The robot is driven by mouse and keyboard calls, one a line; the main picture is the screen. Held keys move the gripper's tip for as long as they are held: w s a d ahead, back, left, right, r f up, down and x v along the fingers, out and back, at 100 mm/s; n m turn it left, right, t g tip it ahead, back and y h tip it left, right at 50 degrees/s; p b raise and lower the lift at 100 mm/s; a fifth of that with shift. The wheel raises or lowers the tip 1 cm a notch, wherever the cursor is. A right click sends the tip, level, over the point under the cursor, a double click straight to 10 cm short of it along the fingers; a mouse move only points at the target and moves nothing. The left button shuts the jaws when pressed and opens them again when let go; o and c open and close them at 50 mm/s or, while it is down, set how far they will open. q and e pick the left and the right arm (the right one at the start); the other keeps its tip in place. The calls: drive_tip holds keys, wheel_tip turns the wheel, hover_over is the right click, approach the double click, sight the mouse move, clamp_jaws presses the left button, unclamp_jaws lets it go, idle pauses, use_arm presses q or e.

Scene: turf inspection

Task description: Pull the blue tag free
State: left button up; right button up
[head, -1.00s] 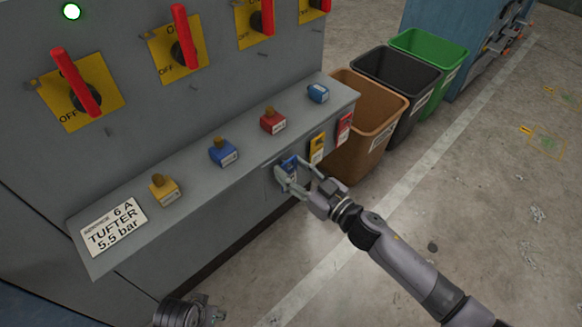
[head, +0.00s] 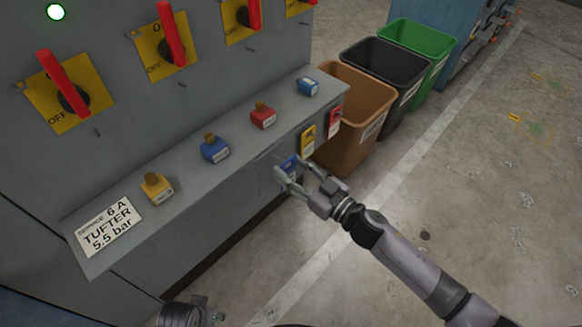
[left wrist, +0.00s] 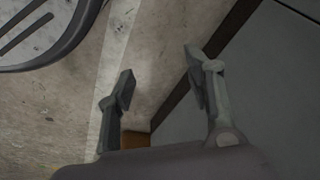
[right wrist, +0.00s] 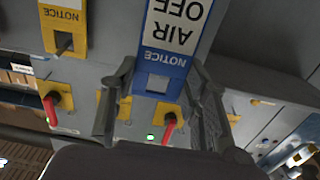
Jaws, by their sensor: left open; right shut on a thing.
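The blue tag (head: 289,165) is at the front face of the grey ledge, left of the yellow tag (head: 308,140) and the red tag (head: 334,122). My right gripper (head: 300,178) is shut on the blue tag. In the right wrist view the blue tag (right wrist: 162,82) sits between the fingers, with NOTICE and AIR OFF upside down. Whether it still touches its hook is hidden. My left gripper is open and empty, low beside the cabinet; its fingers show in the left wrist view (left wrist: 160,88).
The grey ledge (head: 200,190) carries blue, red and yellow padlock-like blocks and a TUFTER 5.5 bar label. Red-handled switches stand above. Brown (head: 350,110), black (head: 392,68) and green (head: 425,48) bins stand beyond the ledge. Floor at right is open.

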use_arm(q)
drive_tip(key=shift+w+r, duration=0.1)
use_arm(e)
drive_tip(key=shift+s, duration=0.1)
drive_tip(key=shift+s+d, duration=0.2)
drive_tip(key=shift+d, duration=0.05)
use_arm(q)
drive_tip(key=shift+s+a+f+p, duration=0.1)
drive_tip(key=shift+s+f+p, duration=0.2)
drive_tip(key=shift+f, duration=0.55)
drive_tip(key=shift+s+f+p, duration=0.2)
drive_tip(key=shift+f+p, duration=0.05)
drive_tip(key=shift+f, duration=0.6)
use_arm(e)
drive_tip(key=shift+v, duration=2.1)
